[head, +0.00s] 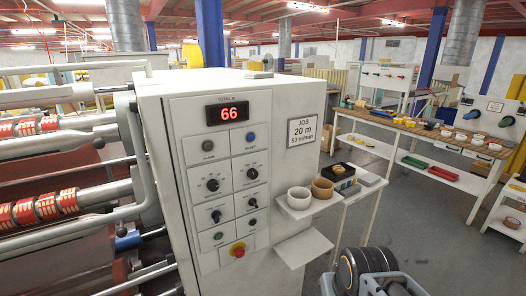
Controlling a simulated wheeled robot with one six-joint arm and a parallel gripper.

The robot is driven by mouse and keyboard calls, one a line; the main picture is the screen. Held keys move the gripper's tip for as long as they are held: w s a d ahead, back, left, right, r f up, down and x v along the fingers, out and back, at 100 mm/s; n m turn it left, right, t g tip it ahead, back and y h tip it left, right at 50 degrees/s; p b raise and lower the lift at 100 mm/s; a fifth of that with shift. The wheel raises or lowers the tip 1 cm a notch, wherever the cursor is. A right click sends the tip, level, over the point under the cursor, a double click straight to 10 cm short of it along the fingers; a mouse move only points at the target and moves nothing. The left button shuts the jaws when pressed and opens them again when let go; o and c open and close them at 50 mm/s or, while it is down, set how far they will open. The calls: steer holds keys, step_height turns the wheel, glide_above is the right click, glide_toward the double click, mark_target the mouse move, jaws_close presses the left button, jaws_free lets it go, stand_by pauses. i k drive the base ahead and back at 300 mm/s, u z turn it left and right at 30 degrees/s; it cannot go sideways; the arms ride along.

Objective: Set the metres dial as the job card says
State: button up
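The job card (303,131) on the side of the white machine cabinet reads "JOB 20 m 50 m/min". The control panel (222,262) on the cabinet front has a red display (228,113) showing 66 under a small "TOTAL M" label. Below are an upper left dial (212,185), an upper right dial (252,173), a lower left dial (216,216) and a lower right knob (252,202). Their labels and settings are too small to read, so I cannot tell which one is the metres dial. Part of my arm shows at the bottom right; my gripper is not in view.
A red stop button (238,250) sits low on the panel, near a green button (218,236). A blue button (250,137) is above the dials. Rollers with red tape (45,207) fill the left.

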mark_target(213, 185)
steer(key=u, duration=2.7)
steer(key=i, duration=1.2)
steer(key=z, duration=2.5)
